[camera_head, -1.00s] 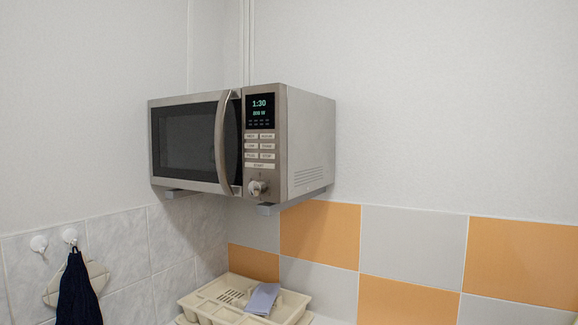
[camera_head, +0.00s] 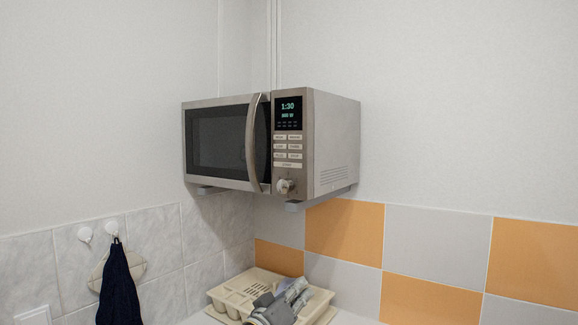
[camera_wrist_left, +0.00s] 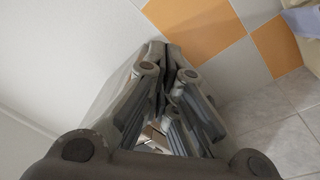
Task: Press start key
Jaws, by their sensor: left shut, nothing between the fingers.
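A silver microwave (camera_head: 228,142) is mounted in the wall corner in the head view, with its door shut. Its control panel on the right has a lit display (camera_head: 288,110) reading 1:30, rows of light keys, and a knob (camera_head: 285,186) below them. The wide lowest key, the start key (camera_head: 288,165), is uncovered; its label is too small to read. My left gripper (camera_head: 272,303) is at the bottom edge of the head view, well below the microwave and apart from it. In the left wrist view its fingers (camera_wrist_left: 168,55) are closed together and empty. My right gripper is out of view.
A cream dish rack (camera_head: 228,289) stands below the microwave, partly hidden by my left gripper, with a bluish item (camera_head: 298,287) in it. A dark cloth (camera_head: 118,285) hangs from a wall hook at left. The space in front of the microwave panel is clear.

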